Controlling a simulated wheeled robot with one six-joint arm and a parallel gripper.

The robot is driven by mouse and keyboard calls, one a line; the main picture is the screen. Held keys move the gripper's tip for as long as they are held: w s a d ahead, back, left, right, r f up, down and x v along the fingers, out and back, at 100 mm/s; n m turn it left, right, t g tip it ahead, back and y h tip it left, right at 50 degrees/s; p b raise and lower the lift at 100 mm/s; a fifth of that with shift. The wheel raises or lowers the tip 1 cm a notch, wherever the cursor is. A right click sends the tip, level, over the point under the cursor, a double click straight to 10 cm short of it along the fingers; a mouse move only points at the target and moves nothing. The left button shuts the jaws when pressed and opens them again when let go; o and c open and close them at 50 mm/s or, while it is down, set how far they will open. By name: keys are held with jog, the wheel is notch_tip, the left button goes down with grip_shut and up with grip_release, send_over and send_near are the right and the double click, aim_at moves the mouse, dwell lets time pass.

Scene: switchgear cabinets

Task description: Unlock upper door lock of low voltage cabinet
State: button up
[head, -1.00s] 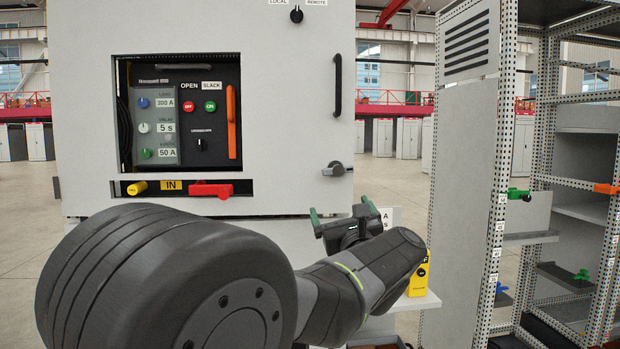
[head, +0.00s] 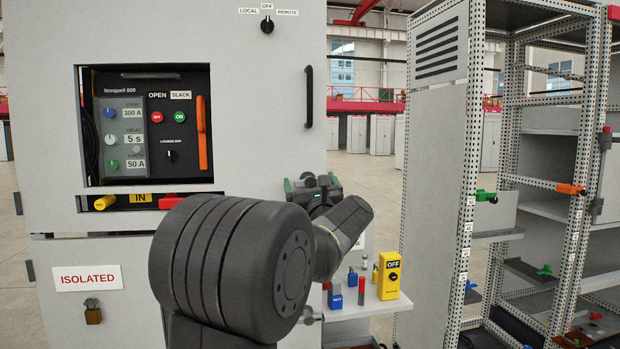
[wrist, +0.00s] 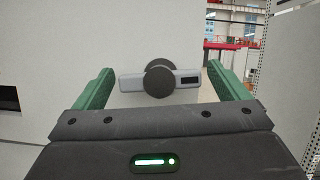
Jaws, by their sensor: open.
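The upper door lock (wrist: 160,81) is a grey horizontal bar with dark round discs at its middle. In the wrist view it lies between my two green fingers, with free space to either side. My gripper (wrist: 160,88) is open and empty. In the head view my gripper (head: 314,190) is at the lower right edge of the cabinet's upper door (head: 265,80) and largely hides the lock. The gap in depth between fingers and lock is hard to judge.
A black vertical door handle (head: 309,97) is above the lock. A shelf (head: 355,310) at right holds a yellow OFF box (head: 389,276) and small blue and red items. A perforated rack (head: 470,150) stands further right. An ISOLATED sign (head: 87,278) and padlock (head: 93,312) are lower left.

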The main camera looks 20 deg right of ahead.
jog(key=shift+w+r, duration=0.1)
jog(key=shift+w, duration=0.1)
jog(key=c, duration=1)
